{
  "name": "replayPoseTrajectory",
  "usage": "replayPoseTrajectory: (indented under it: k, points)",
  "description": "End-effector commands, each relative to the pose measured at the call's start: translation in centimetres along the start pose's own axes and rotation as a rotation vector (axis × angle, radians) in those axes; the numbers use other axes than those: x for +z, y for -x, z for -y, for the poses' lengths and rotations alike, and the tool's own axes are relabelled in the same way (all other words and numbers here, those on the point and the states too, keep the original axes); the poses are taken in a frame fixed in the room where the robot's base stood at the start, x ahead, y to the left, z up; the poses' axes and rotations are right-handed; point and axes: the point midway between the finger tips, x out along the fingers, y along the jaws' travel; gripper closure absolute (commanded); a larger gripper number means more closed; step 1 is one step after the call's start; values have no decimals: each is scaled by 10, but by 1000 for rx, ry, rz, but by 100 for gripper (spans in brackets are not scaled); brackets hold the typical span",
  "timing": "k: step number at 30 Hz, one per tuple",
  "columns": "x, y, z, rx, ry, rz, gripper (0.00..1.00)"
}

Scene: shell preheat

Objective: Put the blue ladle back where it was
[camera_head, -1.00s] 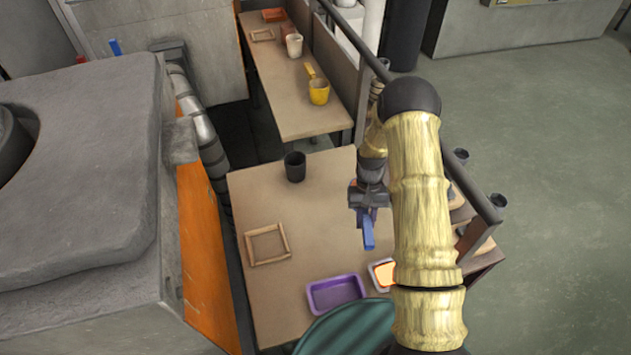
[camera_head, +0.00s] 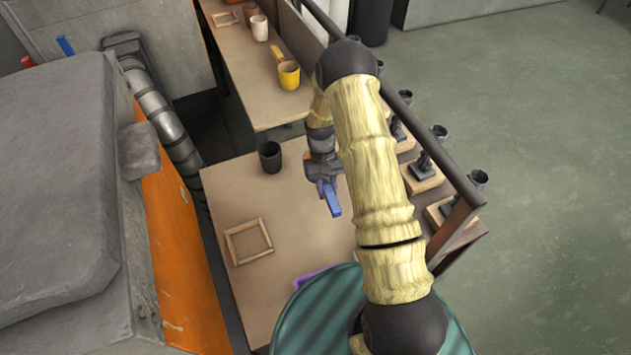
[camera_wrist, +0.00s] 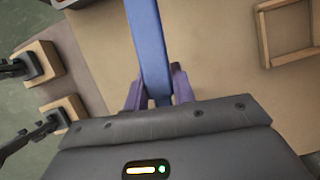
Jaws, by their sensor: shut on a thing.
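The blue ladle (camera_head: 331,198) is in my gripper (camera_head: 326,180), above the brown table. Its blue handle shows below the fingers in the head view, and my arm hides part of the scene behind it. In the wrist view, the blue handle (camera_wrist: 148,45) runs up from between the purple fingers of my gripper (camera_wrist: 158,90), which is shut on it. The bowl of the ladle is not clearly visible. A square wooden frame (camera_head: 229,246) lies flat on the table to the left of my gripper; it also shows in the wrist view (camera_wrist: 263,40).
A black cup (camera_head: 270,157) stands on the table's far left. A yellow ladle-like cup (camera_head: 289,75) and a white cup (camera_head: 259,28) stand on the back bench. A rail (camera_head: 440,160) and several black stands on wooden blocks (camera_head: 424,176) line the right side. A purple tray (camera_head: 305,281) is mostly hidden.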

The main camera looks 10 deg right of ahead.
Motion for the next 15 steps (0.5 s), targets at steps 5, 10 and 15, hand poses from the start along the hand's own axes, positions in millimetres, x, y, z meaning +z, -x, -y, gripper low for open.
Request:
replayPoseTrajectory:
  k: [5, 10, 15]
  points:
    - [-20, 5, -23, 107, 259, -7, 100]
    - [-44, 20, -57, 241, 583, -8, 100]
    - [-59, 37, -82, 326, 794, -7, 100]
